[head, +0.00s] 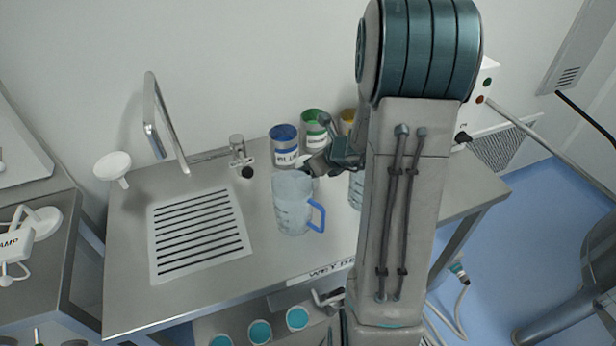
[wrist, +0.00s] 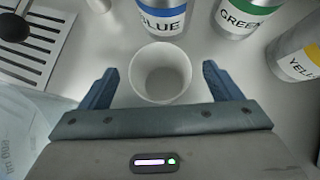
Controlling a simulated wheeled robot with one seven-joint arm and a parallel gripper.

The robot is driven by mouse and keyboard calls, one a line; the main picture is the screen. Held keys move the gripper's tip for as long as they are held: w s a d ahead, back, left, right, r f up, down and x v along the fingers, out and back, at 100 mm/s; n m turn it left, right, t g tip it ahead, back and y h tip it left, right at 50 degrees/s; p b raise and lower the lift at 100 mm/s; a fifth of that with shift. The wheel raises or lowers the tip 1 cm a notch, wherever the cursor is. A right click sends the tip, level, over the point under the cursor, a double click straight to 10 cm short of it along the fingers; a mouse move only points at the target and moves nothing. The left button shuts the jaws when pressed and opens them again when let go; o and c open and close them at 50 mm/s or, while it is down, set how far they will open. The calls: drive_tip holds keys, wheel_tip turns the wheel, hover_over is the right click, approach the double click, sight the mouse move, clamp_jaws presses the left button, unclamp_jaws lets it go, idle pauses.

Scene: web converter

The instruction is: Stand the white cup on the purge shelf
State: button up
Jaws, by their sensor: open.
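The white cup (wrist: 160,88) stands upright and looks empty on the steel bench in the wrist view. My gripper (wrist: 159,74) is open, with one blue finger on each side of the cup; I cannot tell whether they touch it. In the head view my gripper (head: 312,168) is low over the bench behind a clear jug, and the cup is mostly hidden there by the jug and gripper. No shelf labelled purge can be made out.
The clear jug (head: 292,205) with a blue handle stands close in front of my gripper. Blue (head: 285,145), green (head: 316,128) and yellow (head: 348,118) labelled canisters stand behind. A drain grate (head: 200,235), faucet (head: 160,120) and white funnel (head: 113,167) are left. Teal-topped containers (head: 260,331) are below the front edge.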

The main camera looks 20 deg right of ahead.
drive_tip(key=shift+w+a+f, duration=0.1)
drive_tip(key=shift+w+f, duration=0.1)
drive_tip(key=shift+c, duration=0.4)
drive_tip(key=c, duration=1.3)
